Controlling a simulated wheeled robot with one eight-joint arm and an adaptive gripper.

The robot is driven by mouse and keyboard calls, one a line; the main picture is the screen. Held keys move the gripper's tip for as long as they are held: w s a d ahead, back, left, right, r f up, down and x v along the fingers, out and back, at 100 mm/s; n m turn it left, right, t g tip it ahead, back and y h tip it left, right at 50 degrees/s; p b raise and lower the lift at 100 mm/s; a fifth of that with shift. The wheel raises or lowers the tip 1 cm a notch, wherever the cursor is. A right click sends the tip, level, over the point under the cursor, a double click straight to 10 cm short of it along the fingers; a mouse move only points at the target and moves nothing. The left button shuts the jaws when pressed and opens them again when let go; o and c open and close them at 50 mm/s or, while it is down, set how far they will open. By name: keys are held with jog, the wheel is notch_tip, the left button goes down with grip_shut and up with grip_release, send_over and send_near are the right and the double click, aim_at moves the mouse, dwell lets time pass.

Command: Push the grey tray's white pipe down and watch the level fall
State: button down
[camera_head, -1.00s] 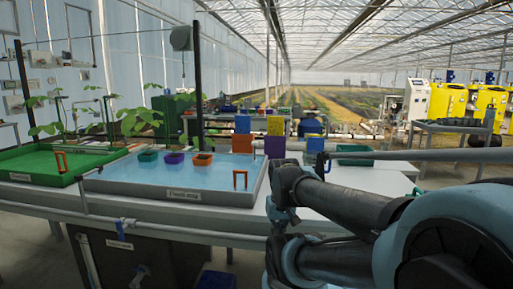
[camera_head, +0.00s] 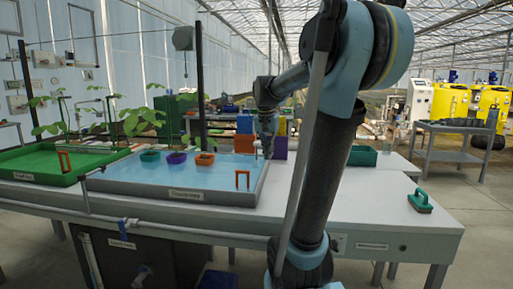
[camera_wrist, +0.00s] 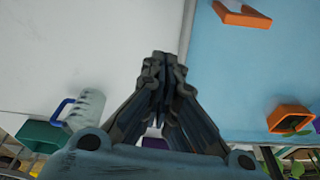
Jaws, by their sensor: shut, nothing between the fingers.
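The grey tray (camera_head: 170,193) holds blue water and sits on the long bench. Several small coloured pots stand in it, and an orange handle (camera_head: 242,180) is at its front right. My gripper (camera_head: 267,154) points down over the tray's back right edge, far from the pipe. In the wrist view its fingers (camera_wrist: 160,62) are shut together and empty, above the border of white bench and blue tray. The pipe is outside the wrist view.
A green-handled brush (camera_head: 420,201) lies on the bare right part of the bench. Coloured blocks (camera_head: 243,143) stand behind the tray.

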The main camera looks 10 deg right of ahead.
jog(key=w+a+r+m, duration=0.1)
jog(key=w+r+m, duration=0.1)
jog(key=w, duration=1.3)
jog(key=w+a+r+m+h, duration=0.1)
jog(key=w+m, duration=0.3)
jog(key=w, duration=1.2)
jog(key=shift+r, duration=0.9)
jog(key=shift+w, duration=0.1)
